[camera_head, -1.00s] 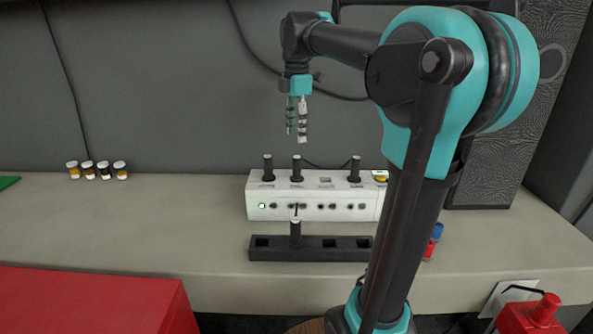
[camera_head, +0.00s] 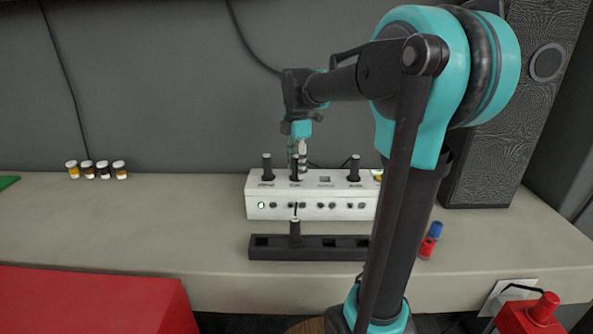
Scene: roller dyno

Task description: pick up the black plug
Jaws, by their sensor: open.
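Several black plugs stand upright. Three are in the top of the white box: a left plug (camera_head: 267,166), a middle plug (camera_head: 295,172) and a right plug (camera_head: 354,168). Another black plug (camera_head: 295,233) stands in the black slotted rack (camera_head: 276,253) in front of the box. My gripper (camera_head: 298,163) is open and points down at the middle plug on the box. Its fingertips overlap the upper part of that plug in the picture. I cannot tell whether they touch it or are around it.
The white box (camera_head: 338,211) has sockets along its front. Several small jars (camera_head: 103,170) stand at the back left. Red (camera_head: 427,247) and blue (camera_head: 435,231) cylinders lie right of the rack. A speaker (camera_head: 490,150) stands at the right.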

